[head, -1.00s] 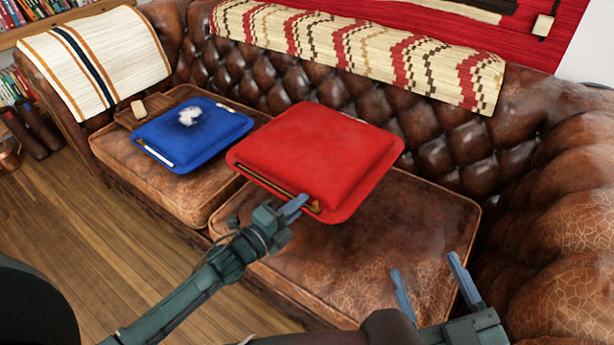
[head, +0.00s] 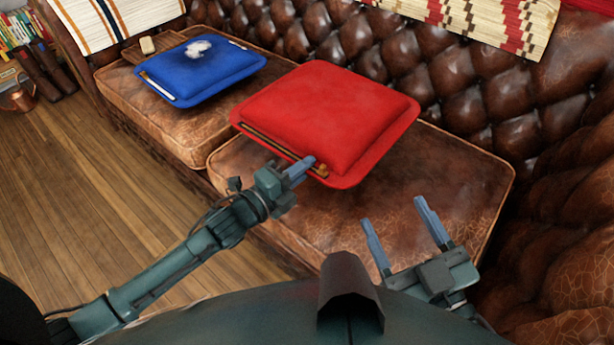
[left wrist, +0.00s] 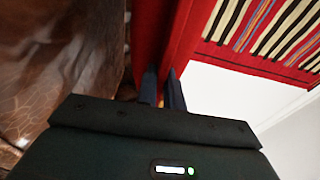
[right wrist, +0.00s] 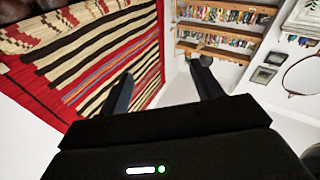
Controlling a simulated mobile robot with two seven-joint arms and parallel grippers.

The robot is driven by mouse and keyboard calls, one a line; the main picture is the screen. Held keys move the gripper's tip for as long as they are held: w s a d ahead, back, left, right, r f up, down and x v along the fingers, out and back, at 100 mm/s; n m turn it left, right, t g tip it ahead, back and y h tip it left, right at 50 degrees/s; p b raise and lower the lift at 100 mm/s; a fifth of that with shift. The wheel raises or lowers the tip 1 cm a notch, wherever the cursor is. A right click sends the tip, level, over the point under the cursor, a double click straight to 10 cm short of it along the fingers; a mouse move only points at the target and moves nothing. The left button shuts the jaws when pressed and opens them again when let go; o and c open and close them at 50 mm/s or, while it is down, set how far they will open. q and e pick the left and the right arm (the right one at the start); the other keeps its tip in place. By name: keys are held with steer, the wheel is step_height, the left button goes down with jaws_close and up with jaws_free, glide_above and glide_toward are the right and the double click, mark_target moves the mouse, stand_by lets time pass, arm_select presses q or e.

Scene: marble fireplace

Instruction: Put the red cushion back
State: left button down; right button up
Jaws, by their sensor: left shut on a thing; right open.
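The red cushion (head: 325,112) is at the middle of the leather sofa, over the right seat (head: 455,170), roughly flat. My left gripper (head: 303,172) is shut on its near edge, by a brown strip along that side. In the left wrist view the red cushion (left wrist: 178,40) rises between and beyond the fingertips (left wrist: 163,85). Whether its underside touches the seat I cannot tell. My right gripper (head: 400,222) is open and empty above the front of the right seat; in the right wrist view nothing is between its fingers (right wrist: 160,90).
A blue cushion (head: 200,75) with a white fluffy patch lies on the left seat (head: 150,115). The tufted backrest (head: 400,65) stands behind, with a patterned blanket (head: 480,20) over it. The right seat's right half is clear. Wooden floor (head: 100,200) is at the left.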

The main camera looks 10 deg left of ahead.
arm_select(q)
step_height(320, 180, down, 4)
steer(key=shift+b, duration=0.7)
step_height(320, 180, down, 3)
steer(key=shift+f+b, duration=0.1)
steer(key=shift+b, duration=0.75)
arm_select(e)
steer(key=shift+a+m+y, duration=0.3)
steer(key=shift+m, duration=0.1)
arm_select(q)
steer(key=c, duration=2)
jaws_free()
steer(key=shift+f, duration=0.35)
steer(key=o, duration=0.5)
steer(key=shift+r, duration=0.1)
